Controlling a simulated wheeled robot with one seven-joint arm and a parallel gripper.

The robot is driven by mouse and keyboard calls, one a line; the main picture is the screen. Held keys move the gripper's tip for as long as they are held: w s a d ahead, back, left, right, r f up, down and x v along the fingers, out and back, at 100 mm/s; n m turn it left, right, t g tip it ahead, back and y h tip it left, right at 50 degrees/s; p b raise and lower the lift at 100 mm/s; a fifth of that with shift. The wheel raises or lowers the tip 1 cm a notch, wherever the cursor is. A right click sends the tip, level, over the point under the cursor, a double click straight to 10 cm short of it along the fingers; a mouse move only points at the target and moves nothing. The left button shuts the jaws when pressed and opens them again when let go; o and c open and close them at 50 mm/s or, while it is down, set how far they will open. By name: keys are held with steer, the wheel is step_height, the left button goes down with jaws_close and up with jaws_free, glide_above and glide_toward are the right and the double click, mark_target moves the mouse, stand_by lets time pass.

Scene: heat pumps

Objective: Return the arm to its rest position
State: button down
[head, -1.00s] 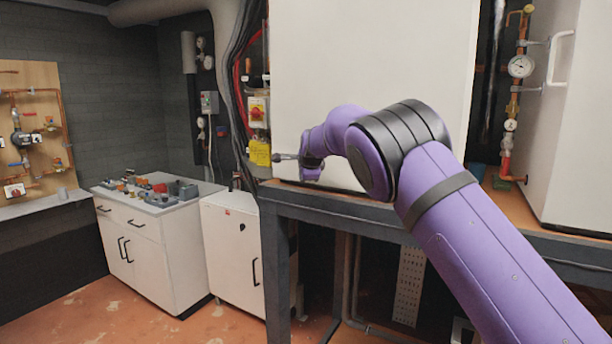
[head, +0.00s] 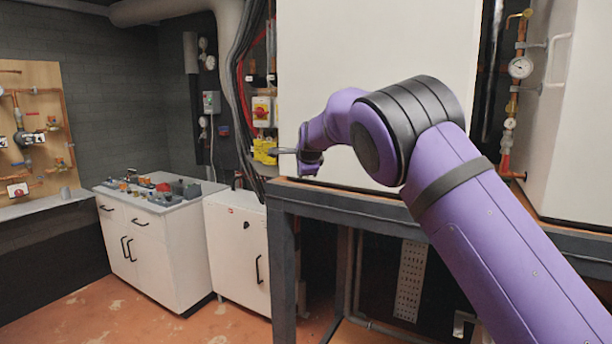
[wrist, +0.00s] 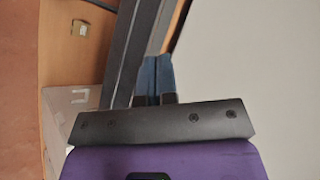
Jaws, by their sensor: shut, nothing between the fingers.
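My purple arm (head: 470,205) reaches from the lower right toward the middle of the head view, bent at a black-banded joint. My gripper (head: 275,151) is at the arm's far end, pointing left, shut and empty. It is in front of the large white cabinet (head: 400,50) and above the near left corner of the dark-framed bench. In the wrist view, the purple and black gripper mount fills the lower part, and the shut fingers (wrist: 155,85) show only partly above it.
The dark-framed bench (head: 340,203) carries the white cabinet. A low cabinet (head: 165,250) with loose parts on top stands at left. Copper pipes with a gauge (head: 520,68) run at right. Floor (head: 90,315) is clear at lower left.

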steer(key=s+a+r, duration=0.3)
steer(key=s+r, duration=0.2)
steer(key=s+d+r+n+g, duration=0.1)
steer(key=s+d+r+n, duration=0.25)
steer(key=s+d, duration=0.9)
steer(key=s+d+r+n+g, duration=0.15)
steer(key=s+d+r, duration=0.35)
steer(key=s+d, duration=0.75)
steer(key=s+d+f+n, duration=0.3)
steer(key=s, duration=0.7)
steer(key=s+d+f+n+h, duration=0.1)
steer(key=s+d+f+n, duration=0.2)
steer(key=s, duration=0.7)
steer(key=s+d+f+n+g+h, duration=0.1)
steer(key=s+d+f+n, duration=0.3)
steer(key=s, duration=0.7)
steer(key=shift+d, duration=0.15)
